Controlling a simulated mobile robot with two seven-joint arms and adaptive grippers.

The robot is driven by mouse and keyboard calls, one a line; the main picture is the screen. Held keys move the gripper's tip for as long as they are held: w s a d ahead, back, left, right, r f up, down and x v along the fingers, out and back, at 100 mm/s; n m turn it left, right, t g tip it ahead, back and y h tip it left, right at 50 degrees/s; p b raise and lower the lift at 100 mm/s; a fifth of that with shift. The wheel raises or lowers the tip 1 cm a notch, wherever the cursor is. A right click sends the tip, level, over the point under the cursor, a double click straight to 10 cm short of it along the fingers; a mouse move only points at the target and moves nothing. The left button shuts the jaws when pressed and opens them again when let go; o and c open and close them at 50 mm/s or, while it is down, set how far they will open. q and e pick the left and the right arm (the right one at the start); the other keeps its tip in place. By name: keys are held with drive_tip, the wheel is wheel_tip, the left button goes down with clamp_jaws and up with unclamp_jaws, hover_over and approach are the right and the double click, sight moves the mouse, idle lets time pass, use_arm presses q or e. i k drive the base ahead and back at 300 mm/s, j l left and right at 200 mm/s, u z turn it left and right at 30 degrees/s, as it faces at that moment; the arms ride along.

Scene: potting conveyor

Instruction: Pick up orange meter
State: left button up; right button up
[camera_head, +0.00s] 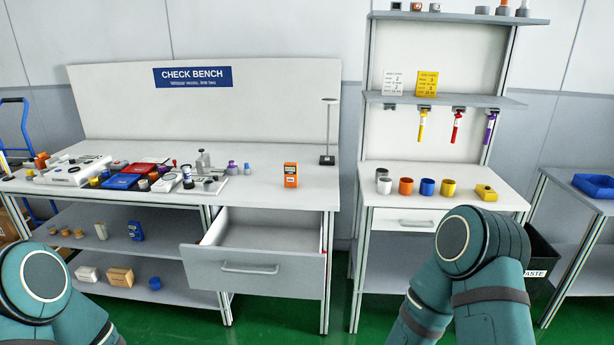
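An orange meter (290,175) stands upright on the right part of the white check bench top, with a small pale display and dark markings on its front. Nothing touches it. My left arm shows only as a teal joint at the lower left, and my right arm as teal links at the lower right. Neither gripper is in the frame, so whether they hold anything is hidden.
An open, seemingly empty drawer (252,262) juts out below the meter. A lamp stand (328,135) stands right of it. Many small tools and a red case (145,169) crowd the bench's left half. Several coloured cups (427,187) stand on the right-hand bench.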

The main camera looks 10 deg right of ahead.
sight(290, 169)
drive_tip(key=z, duration=1.45)
drive_tip(key=i+j+z, duration=0.35)
drive_tip(key=j, duration=0.3)
drive_tip(key=i, duration=0.1)
